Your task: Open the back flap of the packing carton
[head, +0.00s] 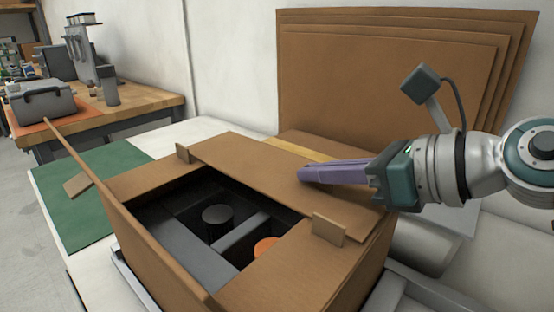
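The brown packing carton (344,278) stands open on a pale table in the head view. Its back flap (245,157) is a long panel lying nearly flat along the far side of the opening. A long side panel (150,237) stands up and leans outward at the left. My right gripper (304,175) has purple fingers lying close together, with no gap visible between them. The fingers are over the right half of the back flap, at or just above its surface; I cannot tell whether they touch. They hold nothing visible. My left gripper is out of view.
Dark inserts and an orange round part (265,247) show inside the carton. Small upright tabs (328,229) stand at its corners. Flat cardboard sheets (390,75) lean on the wall behind. A green mat (75,210) lies at left. A wooden bench (130,105) stands farther back.

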